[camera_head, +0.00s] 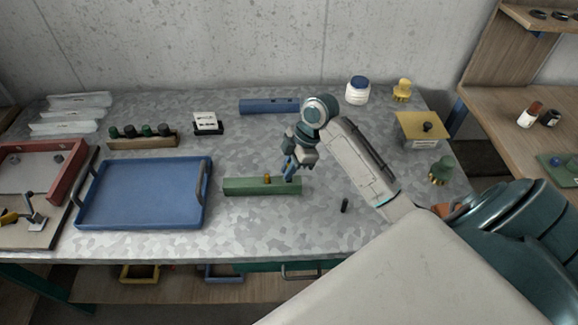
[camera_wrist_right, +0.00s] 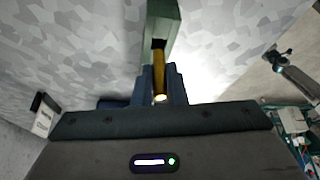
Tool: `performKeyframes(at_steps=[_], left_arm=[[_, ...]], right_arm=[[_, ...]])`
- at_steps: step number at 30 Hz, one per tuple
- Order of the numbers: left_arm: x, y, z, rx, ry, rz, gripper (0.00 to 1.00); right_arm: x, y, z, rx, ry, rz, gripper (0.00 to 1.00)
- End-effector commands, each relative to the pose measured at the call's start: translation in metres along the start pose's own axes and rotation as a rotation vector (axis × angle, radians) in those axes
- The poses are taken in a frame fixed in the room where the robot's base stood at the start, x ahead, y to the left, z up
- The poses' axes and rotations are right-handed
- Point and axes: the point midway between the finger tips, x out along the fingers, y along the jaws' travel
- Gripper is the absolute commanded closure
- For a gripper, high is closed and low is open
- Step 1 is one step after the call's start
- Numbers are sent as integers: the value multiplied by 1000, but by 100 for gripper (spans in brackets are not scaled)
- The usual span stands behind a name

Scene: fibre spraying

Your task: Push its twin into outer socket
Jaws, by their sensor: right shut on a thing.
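A long green block (camera_head: 240,187) lies on the grey table, and an orange-brown peg (camera_head: 267,179) stands up from its top. My right gripper (camera_head: 290,173) points down at the right end of the block, its blue fingers close over the top. In the right wrist view the fingers (camera_wrist_right: 162,86) are shut on a brass-yellow peg (camera_wrist_right: 159,72), with the green block (camera_wrist_right: 163,22) just beyond. The fingers hide the outer socket, so I cannot tell how far the held peg is in it. My left gripper is not in view.
A blue tray (camera_head: 145,222) lies left of the block. A blue bar (camera_head: 262,106) lies behind it. A small dark cylinder (camera_head: 345,205) stands to the right. The table in front of the block is clear.

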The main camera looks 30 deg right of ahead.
Motion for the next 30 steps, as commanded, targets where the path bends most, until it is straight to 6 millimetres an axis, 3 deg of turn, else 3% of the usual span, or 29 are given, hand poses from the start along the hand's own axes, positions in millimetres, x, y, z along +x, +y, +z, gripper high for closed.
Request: performKeyframes(at_steps=[30], left_arm=[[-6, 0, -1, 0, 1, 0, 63]], right_arm=[[0, 0, 0, 0, 0, 1, 100]])
